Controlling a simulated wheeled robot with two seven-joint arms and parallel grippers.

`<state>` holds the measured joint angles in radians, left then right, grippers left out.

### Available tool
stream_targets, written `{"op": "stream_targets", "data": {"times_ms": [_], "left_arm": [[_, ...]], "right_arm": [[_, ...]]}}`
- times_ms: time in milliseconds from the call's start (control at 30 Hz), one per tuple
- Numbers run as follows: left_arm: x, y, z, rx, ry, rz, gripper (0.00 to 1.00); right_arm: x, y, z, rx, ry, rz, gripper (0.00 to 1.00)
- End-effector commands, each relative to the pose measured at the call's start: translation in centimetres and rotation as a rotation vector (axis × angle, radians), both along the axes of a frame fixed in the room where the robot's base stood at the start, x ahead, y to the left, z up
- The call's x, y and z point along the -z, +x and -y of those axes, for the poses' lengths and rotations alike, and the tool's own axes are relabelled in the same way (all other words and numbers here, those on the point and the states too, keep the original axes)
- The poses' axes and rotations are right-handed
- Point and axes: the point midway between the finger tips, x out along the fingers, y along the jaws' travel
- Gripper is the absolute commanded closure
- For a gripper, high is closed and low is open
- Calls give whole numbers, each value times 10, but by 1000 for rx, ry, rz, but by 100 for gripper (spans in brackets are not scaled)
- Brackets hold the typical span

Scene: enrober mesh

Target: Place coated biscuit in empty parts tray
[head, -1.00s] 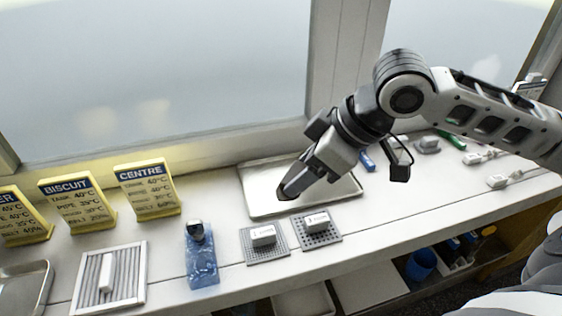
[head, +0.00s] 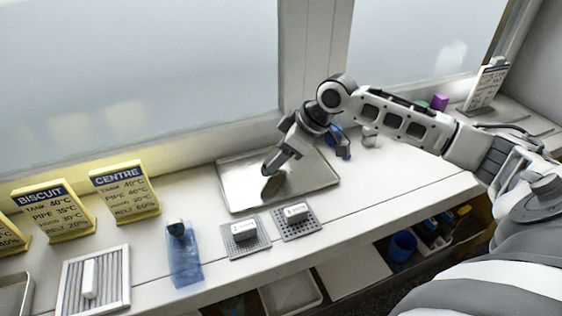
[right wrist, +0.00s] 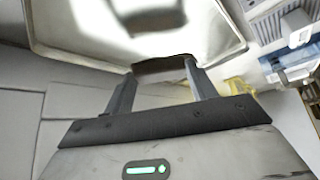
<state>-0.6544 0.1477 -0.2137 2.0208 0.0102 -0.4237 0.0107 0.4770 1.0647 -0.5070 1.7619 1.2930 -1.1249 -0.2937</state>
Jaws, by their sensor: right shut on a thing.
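My right gripper (head: 269,171) is shut on a dark brown coated biscuit (right wrist: 160,68), which sits between the two fingertips in the right wrist view. In the head view the biscuit is a small dark shape (head: 266,168) at the fingertips. The gripper points down over the shiny metal parts tray (head: 315,188), which holds nothing that I can see. The tray's rim and floor (right wrist: 60,35) also show ahead of the fingers in the right wrist view. I cannot tell whether the biscuit touches the tray floor. My left gripper is not in view.
Two perforated grey plates with small white blocks (head: 243,231) (head: 295,213) lie in front of the tray. The window wall is close behind the tray.

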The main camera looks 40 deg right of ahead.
Motion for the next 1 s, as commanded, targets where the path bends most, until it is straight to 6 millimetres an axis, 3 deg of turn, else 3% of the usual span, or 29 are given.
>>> {"op": "stream_targets", "data": {"times_ms": [200, 533, 567, 633, 1000], "left_arm": [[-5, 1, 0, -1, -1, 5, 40], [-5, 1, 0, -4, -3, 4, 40], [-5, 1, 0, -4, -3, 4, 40], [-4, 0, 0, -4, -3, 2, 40], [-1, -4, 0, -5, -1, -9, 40]], "right_arm": [[28, -1, -1, 0, 1, -2, 56], [32, -1, -1, 0, 0, -2, 56], [32, -1, -1, 0, 0, -2, 41], [32, -1, -1, -1, -1, -2, 21], [27, -2, 0, 0, -1, -1, 20]]}}
